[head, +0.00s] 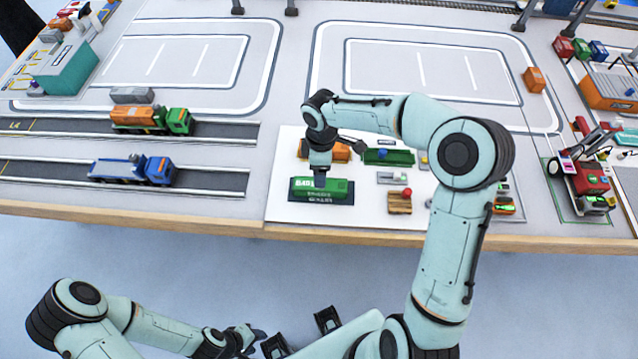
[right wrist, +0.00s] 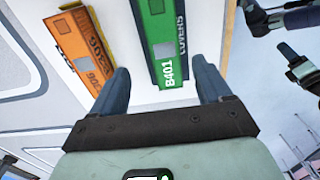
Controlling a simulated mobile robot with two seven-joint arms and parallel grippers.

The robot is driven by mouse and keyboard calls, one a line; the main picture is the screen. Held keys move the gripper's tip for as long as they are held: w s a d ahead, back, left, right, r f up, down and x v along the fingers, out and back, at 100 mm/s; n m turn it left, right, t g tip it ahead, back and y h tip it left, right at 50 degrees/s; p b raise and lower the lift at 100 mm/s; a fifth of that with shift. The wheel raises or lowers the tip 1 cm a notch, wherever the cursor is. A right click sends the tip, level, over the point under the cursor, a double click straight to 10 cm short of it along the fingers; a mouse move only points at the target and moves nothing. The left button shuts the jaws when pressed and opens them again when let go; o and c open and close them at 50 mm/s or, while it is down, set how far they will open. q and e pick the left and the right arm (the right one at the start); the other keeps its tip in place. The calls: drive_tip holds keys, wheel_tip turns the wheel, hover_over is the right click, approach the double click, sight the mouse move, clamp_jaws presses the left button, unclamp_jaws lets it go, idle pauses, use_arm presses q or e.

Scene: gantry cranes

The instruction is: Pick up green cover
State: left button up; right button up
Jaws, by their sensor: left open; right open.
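The green cover (head: 338,188), marked B401, lies on a dark plate labelled COVERS near the front of the white mat. My right gripper (head: 320,180) points down over its middle and hides part of it. In the right wrist view the green cover (right wrist: 158,40) shows between the two fingers of the right gripper (right wrist: 163,75), with a gap on each side. The gripper is open and empty; whether the fingers are down beside the cover I cannot tell. My left gripper (head: 245,340) is open and empty, low in front of the table.
An orange container (right wrist: 82,48) lies close beside the cover. A green tray (head: 398,158) with a blue item, a grey part (head: 391,178) and a brown block (head: 399,203) with a red top stand to the right. Toy trucks (head: 150,120) stand on the left. The table's front edge (head: 190,221) is near.

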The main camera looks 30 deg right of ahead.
wheel_tip(320, 180, down, 3)
drive_tip(key=shift+f, duration=0.15)
drive_tip(key=f, duration=0.4)
drive_tip(key=shift+s+a, duration=0.25)
drive_tip(key=shift+s, duration=0.05)
drive_tip(key=shift+f, duration=0.6)
drive_tip(key=c, duration=1)
